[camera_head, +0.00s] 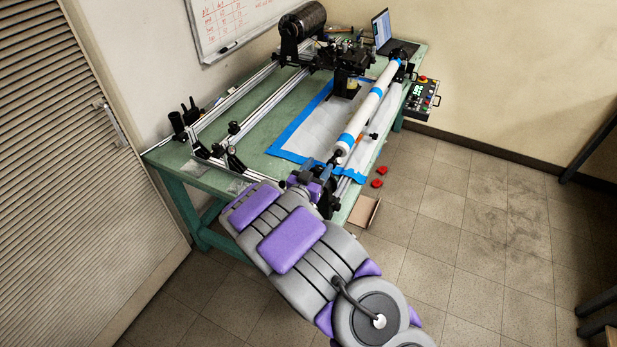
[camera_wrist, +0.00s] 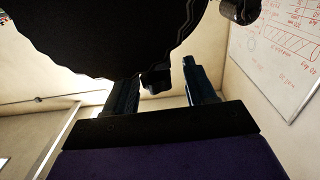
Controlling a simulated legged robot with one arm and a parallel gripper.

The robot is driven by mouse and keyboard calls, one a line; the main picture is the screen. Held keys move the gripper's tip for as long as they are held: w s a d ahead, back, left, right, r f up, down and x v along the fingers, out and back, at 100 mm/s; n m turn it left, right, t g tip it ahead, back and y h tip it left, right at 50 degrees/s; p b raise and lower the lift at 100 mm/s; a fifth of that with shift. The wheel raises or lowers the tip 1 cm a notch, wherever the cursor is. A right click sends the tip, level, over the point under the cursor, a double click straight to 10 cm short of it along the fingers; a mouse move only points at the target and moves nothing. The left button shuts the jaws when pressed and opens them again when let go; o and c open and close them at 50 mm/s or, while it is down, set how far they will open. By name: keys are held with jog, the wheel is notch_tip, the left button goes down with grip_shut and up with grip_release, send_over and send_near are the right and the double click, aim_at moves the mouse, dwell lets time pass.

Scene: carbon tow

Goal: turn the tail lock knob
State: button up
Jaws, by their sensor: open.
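In the wrist view, a small black knob (camera_wrist: 155,80) hangs below a large dark rounded part (camera_wrist: 110,35) that fills the upper left. I take it for the tail lock knob. My gripper (camera_wrist: 161,74) is open, with one finger on each side of the knob. I cannot tell whether either finger touches it. In the head view, my arm reaches the near end of the bench, and my gripper (camera_head: 308,182) is by the tail end of the white tube (camera_head: 371,104). The knob cannot be made out there.
The green bench (camera_head: 258,160) carries rails, a dark cylinder (camera_head: 303,21) and a laptop (camera_head: 382,28). A control box (camera_head: 421,100) hangs off its right side. Red pieces (camera_head: 379,176) and a cardboard box (camera_head: 364,211) lie right of the bench.

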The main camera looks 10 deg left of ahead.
jog(key=p+v, duration=0.2)
jog(key=v, duration=1.5)
jog(key=shift+a, duration=0.15)
jog(key=w+r+g+y, duration=0.2)
jog(key=w+g+y, duration=0.3)
jog(key=s+d+r+n+g+y, duration=0.2)
jog(key=s+r+g+y, duration=0.2)
jog(key=r, duration=0.1)
jog(key=s+d+r+g+h, duration=0.1)
jog(key=s+d+r+g, duration=0.2)
jog(key=s+d, duration=0.5)
jog(key=s+d+r+n+g, duration=0.1)
jog(key=s+d+r+g, duration=0.1)
jog(key=s+d, duration=0.6)
jog(key=s+d+r+n+g+h, duration=0.1)
jog(key=s+d+r+g, duration=0.2)
jog(key=s+d, duration=0.5)
jog(key=s+g, duration=0.1)
jog(key=s, duration=0.9)
jog(key=shift+s+r+g+h, duration=0.3)
jog(key=shift+a+f, duration=0.1)
